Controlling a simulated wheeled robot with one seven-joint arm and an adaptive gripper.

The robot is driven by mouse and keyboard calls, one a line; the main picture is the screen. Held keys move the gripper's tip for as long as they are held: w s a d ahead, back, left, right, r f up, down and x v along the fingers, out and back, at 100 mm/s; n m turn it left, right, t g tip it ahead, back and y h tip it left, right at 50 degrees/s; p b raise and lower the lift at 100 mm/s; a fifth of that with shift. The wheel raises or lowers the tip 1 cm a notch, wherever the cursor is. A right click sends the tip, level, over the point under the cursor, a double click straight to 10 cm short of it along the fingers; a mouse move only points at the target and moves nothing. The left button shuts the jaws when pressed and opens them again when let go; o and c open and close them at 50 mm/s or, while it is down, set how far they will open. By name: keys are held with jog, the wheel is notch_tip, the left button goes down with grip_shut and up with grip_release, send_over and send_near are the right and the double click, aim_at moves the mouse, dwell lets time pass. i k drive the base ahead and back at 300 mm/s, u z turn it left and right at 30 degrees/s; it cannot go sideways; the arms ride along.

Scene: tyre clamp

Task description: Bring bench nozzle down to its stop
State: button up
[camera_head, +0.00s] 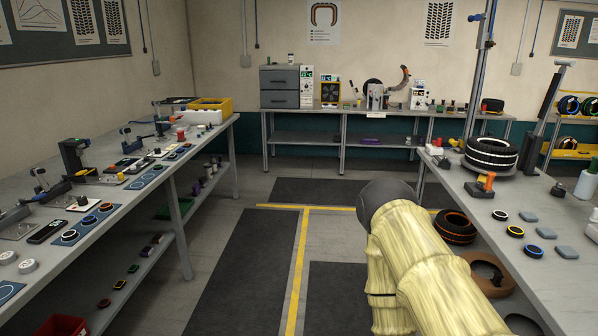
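I cannot single out the bench nozzle for certain at this size. On the right bench (455,185), a tall blue-topped post (478,75) rises beside a tyre (491,152) lying flat. A dark tilted arm (545,105) stands to the right of that tyre. On the left bench, a dark upright stand (75,156) rises among small fixtures. My own arm, in a pale yellow cover with a dark rounded joint, fills the lower right. My gripper's fingers do not show.
The left bench (120,225) holds several small parts and fixtures. A far bench (345,114) carries drawers, meters and tools. The floor aisle between the side benches is open, with dark mats (245,270) and yellow lines. Tyres (455,228) lie under the right bench.

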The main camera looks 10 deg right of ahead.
aim_at(483, 42)
jog(key=i, duration=1.65)
jog(key=z, duration=0.4)
jog(key=i, duration=1.6)
jog(key=z, duration=0.55)
jog(key=i, duration=1.25)
jog(key=z, duration=0.25)
